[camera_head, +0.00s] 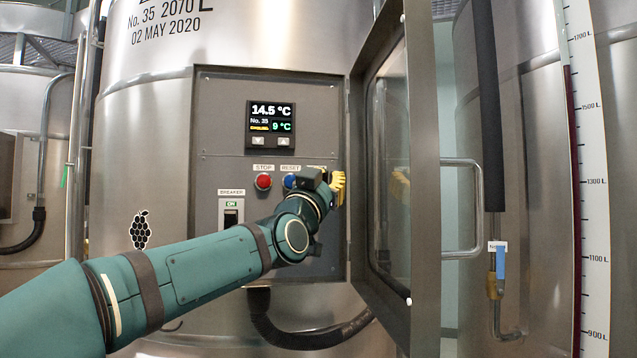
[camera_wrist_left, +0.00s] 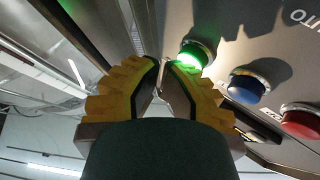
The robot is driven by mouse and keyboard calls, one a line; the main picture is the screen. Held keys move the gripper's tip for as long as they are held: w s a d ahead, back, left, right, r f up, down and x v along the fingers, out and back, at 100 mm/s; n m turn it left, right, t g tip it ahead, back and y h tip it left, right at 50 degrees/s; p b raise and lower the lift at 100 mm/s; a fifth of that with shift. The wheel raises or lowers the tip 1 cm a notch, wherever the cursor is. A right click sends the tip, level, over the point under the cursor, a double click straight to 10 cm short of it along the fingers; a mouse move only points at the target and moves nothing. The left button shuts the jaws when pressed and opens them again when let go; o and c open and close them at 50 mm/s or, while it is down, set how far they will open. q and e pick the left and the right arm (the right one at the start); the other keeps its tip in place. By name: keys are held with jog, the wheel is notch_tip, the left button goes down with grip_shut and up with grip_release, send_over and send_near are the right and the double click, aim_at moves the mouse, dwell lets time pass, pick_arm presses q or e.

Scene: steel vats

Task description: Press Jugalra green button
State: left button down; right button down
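The green button (camera_wrist_left: 194,56) glows on the control panel in the left wrist view, just beyond and to the right of my left gripper's fingertips. My left gripper (camera_wrist_left: 162,68) has yellow ribbed fingers with the tips close together and nothing held between them. Whether a fingertip touches the button I cannot tell. In the head view my left gripper (camera_head: 338,188) is at the right edge of the panel and hides the green button. My right gripper is not in view.
The blue reset button (camera_head: 290,181) and red stop button (camera_head: 263,181) sit left of the gripper. A breaker switch (camera_head: 231,217) is lower left. A display (camera_head: 271,126) is above. The open cabinet door (camera_head: 424,180) stands close on the right, with its handle (camera_head: 474,208) projecting.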

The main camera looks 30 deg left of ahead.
pick_arm(q)
jog(key=shift+s+d, duration=0.5)
jog(key=s+d+p, duration=0.1)
jog(key=s+d, duration=0.2)
jog(key=shift+s+d, duration=0.25)
jog(key=shift+d, duration=0.05)
dwell(0.4)
jog(key=shift+f, duration=0.1)
dwell(0.6)
